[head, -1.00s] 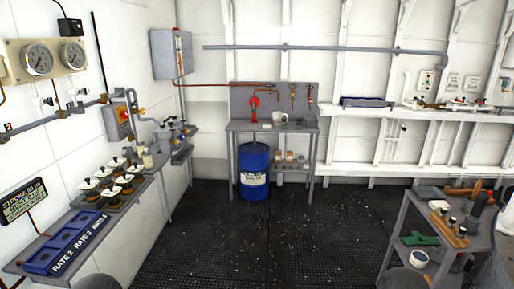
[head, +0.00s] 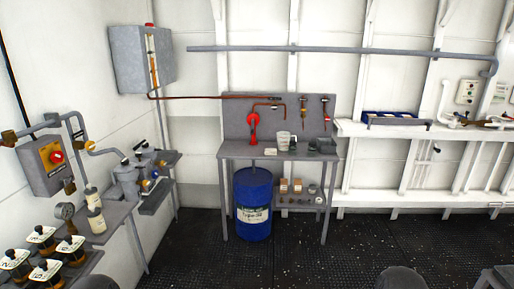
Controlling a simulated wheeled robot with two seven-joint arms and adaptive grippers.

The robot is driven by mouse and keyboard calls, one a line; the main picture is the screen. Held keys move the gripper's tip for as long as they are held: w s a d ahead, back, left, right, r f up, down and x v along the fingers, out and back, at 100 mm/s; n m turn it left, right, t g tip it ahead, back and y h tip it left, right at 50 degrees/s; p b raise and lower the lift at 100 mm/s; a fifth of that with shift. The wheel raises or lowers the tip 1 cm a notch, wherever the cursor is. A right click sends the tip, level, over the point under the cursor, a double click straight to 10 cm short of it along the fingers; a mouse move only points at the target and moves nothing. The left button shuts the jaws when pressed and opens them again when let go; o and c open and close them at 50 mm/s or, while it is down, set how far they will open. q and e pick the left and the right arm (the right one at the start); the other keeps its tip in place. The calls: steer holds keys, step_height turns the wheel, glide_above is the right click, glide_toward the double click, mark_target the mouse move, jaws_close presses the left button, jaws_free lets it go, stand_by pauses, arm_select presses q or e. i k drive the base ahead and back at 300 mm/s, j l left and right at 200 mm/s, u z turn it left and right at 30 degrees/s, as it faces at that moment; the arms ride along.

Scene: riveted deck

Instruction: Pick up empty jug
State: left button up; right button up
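A pale, whitish jug (head: 283,140) stands upright on the grey workbench (head: 232,150) against the back wall. It is near the middle of the bench top, right of a red hand pump (head: 254,128). It is too small to tell whether it is empty. Neither of my grippers is in view. Only dark rounded parts, likely of my own arms, show at the bottom edge.
A blue drum (head: 253,215) stands under the bench's left side. Small containers sit on the bench's lower shelf (head: 300,205). A side shelf with labelled jars (head: 42,238) runs along the left wall. Dark deck floor (head: 330,258) lies clear before the bench.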

mark_target(284, 137)
steer(key=i, duration=1.95)
